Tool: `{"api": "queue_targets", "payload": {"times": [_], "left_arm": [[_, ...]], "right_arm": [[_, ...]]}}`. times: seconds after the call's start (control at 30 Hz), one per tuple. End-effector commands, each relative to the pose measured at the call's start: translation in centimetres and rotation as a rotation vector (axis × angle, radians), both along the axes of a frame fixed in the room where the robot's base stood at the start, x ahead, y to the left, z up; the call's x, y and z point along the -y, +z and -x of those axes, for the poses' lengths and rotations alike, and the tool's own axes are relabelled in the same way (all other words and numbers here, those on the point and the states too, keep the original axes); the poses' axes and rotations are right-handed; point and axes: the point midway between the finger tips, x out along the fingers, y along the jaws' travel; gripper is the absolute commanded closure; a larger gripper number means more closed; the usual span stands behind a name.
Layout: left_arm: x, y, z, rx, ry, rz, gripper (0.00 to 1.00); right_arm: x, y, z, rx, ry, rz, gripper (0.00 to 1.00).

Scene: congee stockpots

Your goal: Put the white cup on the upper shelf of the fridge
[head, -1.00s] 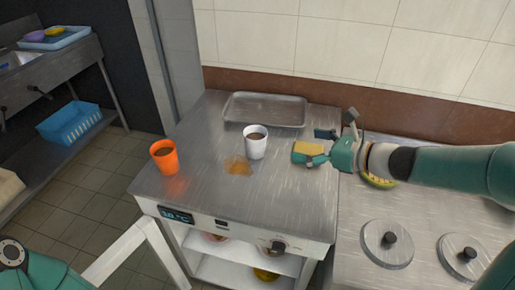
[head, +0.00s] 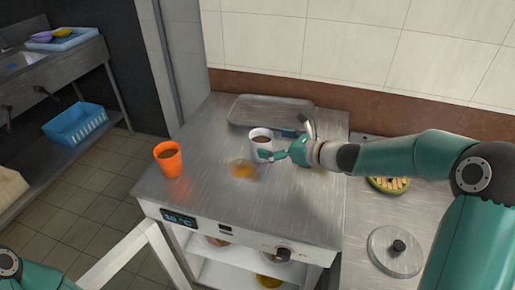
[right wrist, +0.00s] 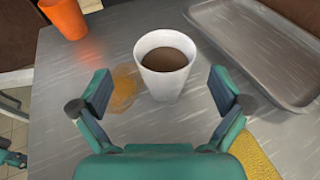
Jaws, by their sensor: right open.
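The white cup (head: 261,146) stands upright on the steel counter, holding brown liquid. It also shows in the right wrist view (right wrist: 164,84), centred just beyond my fingertips. My right gripper (head: 283,144) is open and empty, its fingers close to the cup's right side. In the wrist view its fingers (right wrist: 165,94) spread either side of the cup, with gaps to both. The fridge (head: 222,231) is under the counter, its front open and a display on its top edge. Its white upper shelf (head: 244,251) is partly hidden by the counter. My left gripper is not visible.
An orange cup (head: 169,161) stands at the counter's left. A brown spill (head: 243,170) lies beside the white cup. A metal tray (head: 270,104) is behind it. A yellow sponge or cloth (right wrist: 254,153) lies beneath my right gripper. The white fridge door (head: 124,254) stands open, front left.

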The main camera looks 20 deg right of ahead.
Motion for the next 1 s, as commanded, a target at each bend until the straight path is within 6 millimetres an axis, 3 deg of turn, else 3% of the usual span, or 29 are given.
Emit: {"api": "queue_targets", "payload": {"times": [0.33,0.67,1.0], "left_arm": [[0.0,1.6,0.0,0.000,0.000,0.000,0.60],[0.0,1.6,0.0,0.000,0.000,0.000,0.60],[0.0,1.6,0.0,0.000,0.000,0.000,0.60]], "right_arm": [[-1.8,-0.5,-3.9,-0.001,0.002,0.001,0.00],[-2.1,-0.8,-4.5,0.000,-0.001,0.000,0.00],[-2.1,-0.8,-4.5,0.000,-0.001,0.000,0.57]]}}
